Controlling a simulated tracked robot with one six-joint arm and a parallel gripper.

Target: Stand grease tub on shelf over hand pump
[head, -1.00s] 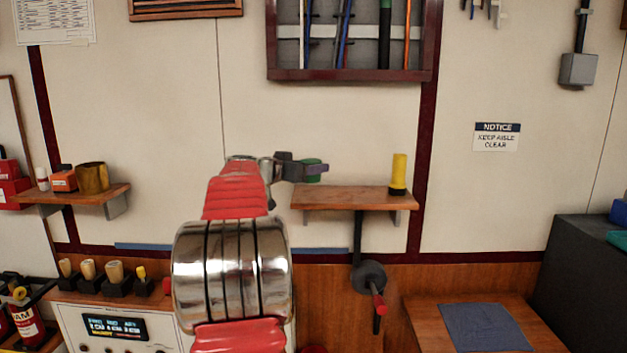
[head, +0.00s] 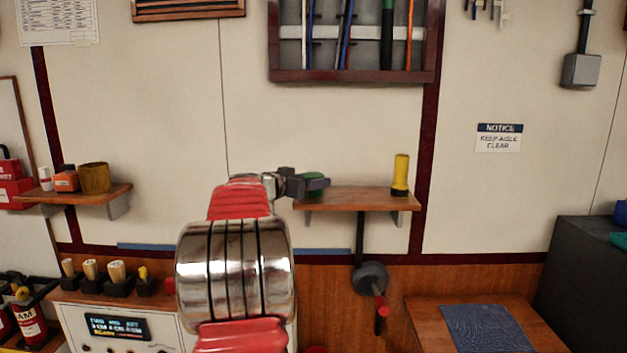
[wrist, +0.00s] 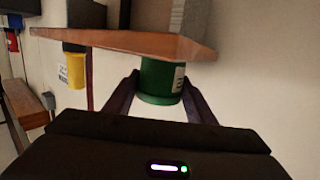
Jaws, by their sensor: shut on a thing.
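A green grease tub (head: 314,178) is held at the left end of a wooden wall shelf (head: 350,202). My gripper (head: 314,183) is shut on it, with dark fingers on both sides in the wrist view, where the tub (wrist: 160,80) also shows. The wrist view is upside down, and the tub's base lies right at the shelf board (wrist: 120,40). I cannot tell whether it touches the board. The hand pump (head: 370,279), a grey round body with a red handle, is on the wall below the shelf.
A yellow and black cylinder (head: 400,175) stands at the shelf's right end. The middle of the shelf is clear. A tool cabinet (head: 352,76) hangs above. Another shelf (head: 78,196) with small items is at left. A bench with a blue mat (head: 487,328) is at lower right.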

